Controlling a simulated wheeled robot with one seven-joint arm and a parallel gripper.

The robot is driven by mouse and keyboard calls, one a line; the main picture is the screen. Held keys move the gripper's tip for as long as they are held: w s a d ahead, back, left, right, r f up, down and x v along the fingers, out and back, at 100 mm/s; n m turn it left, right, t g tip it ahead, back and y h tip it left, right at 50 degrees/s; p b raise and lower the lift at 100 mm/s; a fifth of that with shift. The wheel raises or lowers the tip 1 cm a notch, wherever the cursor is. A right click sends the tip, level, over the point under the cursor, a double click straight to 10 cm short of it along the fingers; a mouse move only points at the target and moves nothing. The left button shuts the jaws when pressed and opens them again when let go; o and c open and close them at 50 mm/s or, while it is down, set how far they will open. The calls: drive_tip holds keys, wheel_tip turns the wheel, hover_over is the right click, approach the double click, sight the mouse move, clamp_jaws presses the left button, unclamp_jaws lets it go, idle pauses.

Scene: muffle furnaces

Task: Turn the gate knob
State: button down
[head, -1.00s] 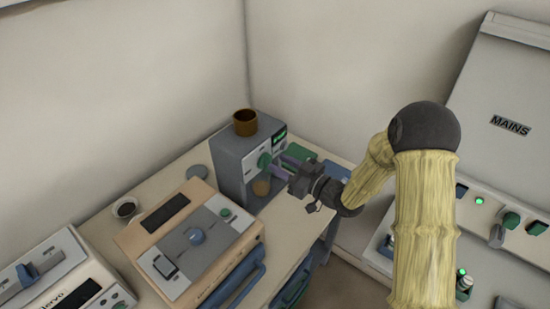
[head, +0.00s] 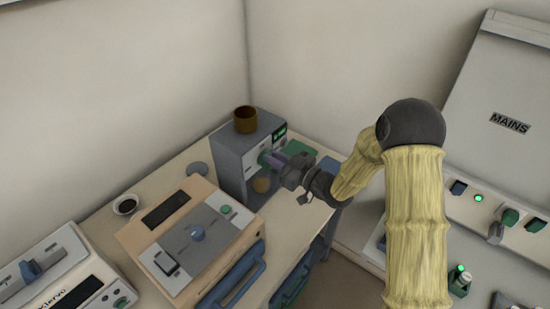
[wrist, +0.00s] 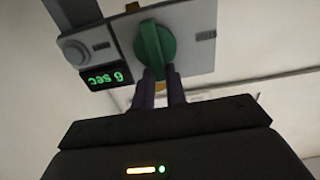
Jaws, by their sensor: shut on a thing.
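A grey box-shaped device (head: 232,162) stands at the back of the bench and has a green knob (head: 263,157) on its front. In the wrist view the green knob (wrist: 152,42) sits on a light grey plate beside a lit display (wrist: 105,78) that reads "6 sec" upside down. My gripper (head: 272,160) reaches the device from the right. Its two purple fingers (wrist: 160,82) are shut on the knob's lower end in the wrist view. I cannot read a label that names the knob.
A brown cup (head: 246,120) stands on the device. A peach-coloured unit (head: 148,238) with a blue knob and blue handle stands in front, and a white unit (head: 65,280) at lower left. A panel marked MAINS (head: 510,123) is at right.

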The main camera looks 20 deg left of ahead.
sight(260, 164)
drive_tip(key=shift+f+b, duration=0.15)
drive_tip(key=shift+b, duration=0.3)
drive_tip(key=n+b, duration=0.3)
drive_tip(key=b, duration=0.2)
drive_tip(key=s+f+n+b, duration=0.1)
drive_tip(key=n+b, duration=0.2)
drive_tip(key=b, duration=0.2)
drive_tip(key=n+b, duration=0.3)
drive_tip(key=b, duration=0.2)
drive_tip(key=shift+s+a+f+b, duration=0.2)
drive_tip(key=shift+s+a+b, duration=0.15)
drive_tip(key=shift+b, duration=0.05)
drive_tip(key=n+b, duration=0.1)
drive_tip(key=b, duration=0.2)
drive_tip(key=n+b, duration=0.2)
drive_tip(key=f+n+b, duration=0.1)
drive_tip(key=n+b, duration=0.1)
drive_tip(key=b, duration=0.1)
drive_tip(key=shift+s+a+b, duration=0.1)
drive_tip(key=shift+s+b, duration=0.2)
drive_tip(key=shift+b, duration=0.05)
drive_tip(key=n+b, duration=0.3)
drive_tip(key=b, duration=0.1)
drive_tip(key=shift+f, duration=0.15)
drive_tip(key=shift+n+b, duration=0.5)
drive_tip(key=shift+b, duration=0.2)
drive_tip(key=c, duration=1.4)
unclamp_jaws()
drive_tip(key=shift+c, duration=0.2)
